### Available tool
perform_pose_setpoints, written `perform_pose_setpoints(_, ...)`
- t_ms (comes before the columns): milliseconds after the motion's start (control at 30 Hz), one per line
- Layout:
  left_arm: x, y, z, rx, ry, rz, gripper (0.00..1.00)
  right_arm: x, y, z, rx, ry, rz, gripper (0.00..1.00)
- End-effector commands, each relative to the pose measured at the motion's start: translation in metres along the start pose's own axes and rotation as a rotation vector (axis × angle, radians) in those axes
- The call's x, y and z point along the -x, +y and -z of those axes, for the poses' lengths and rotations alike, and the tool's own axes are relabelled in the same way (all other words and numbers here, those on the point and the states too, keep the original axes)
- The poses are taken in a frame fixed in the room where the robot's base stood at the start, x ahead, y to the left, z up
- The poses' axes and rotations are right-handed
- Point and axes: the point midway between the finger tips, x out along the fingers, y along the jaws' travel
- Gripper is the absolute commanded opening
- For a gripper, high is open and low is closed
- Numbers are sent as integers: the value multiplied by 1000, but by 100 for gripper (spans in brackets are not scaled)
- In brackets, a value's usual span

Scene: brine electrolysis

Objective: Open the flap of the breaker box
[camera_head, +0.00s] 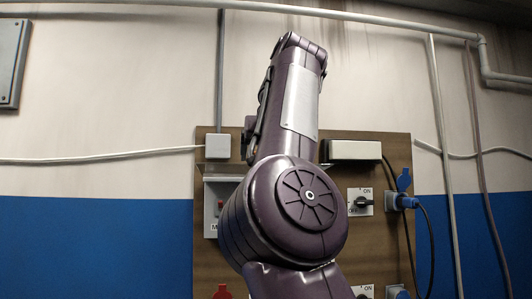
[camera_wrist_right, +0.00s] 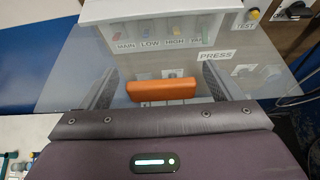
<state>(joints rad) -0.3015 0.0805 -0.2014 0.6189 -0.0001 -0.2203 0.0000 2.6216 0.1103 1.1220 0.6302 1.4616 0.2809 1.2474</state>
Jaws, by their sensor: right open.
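In the right wrist view, a clear flap (camera_wrist_right: 65,85) spans the picture in front of the white breaker box (camera_wrist_right: 160,10), whose switches and labels MAIN, LOW and HIGH show through it. An orange handle (camera_wrist_right: 162,90) lies between the two fingers of my right gripper (camera_wrist_right: 159,72). The fingers are apart, with a gap on each side of the handle. I cannot tell how far the flap stands from the box. In the head view my arm covers most of the breaker box (camera_head: 211,227); only its left part with a red switch shows. My left gripper is not in view.
The wooden board (camera_head: 393,150) on the wall carries ON/OFF rotary switches (camera_head: 362,202), blue plugs (camera_head: 402,201) with cables, and a small grey junction box (camera_head: 217,147). A PRESS label (camera_wrist_right: 215,55) shows near the flap's right side. Pipes run down the wall at right.

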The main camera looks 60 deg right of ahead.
Motion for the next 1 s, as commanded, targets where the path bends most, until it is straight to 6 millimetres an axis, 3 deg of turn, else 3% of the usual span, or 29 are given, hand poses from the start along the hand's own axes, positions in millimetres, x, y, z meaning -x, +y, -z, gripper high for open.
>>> perform_pose_setpoints(167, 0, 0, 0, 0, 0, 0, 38, 6, 0, -1, -1, -4, 0, 85)
perform_pose_setpoints(600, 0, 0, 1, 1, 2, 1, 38, 69, 1, -1, -1, 0, -3, 85)
perform_pose_setpoints(1000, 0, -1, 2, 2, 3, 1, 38, 74, 0, -1, 0, 2, 0, 85)
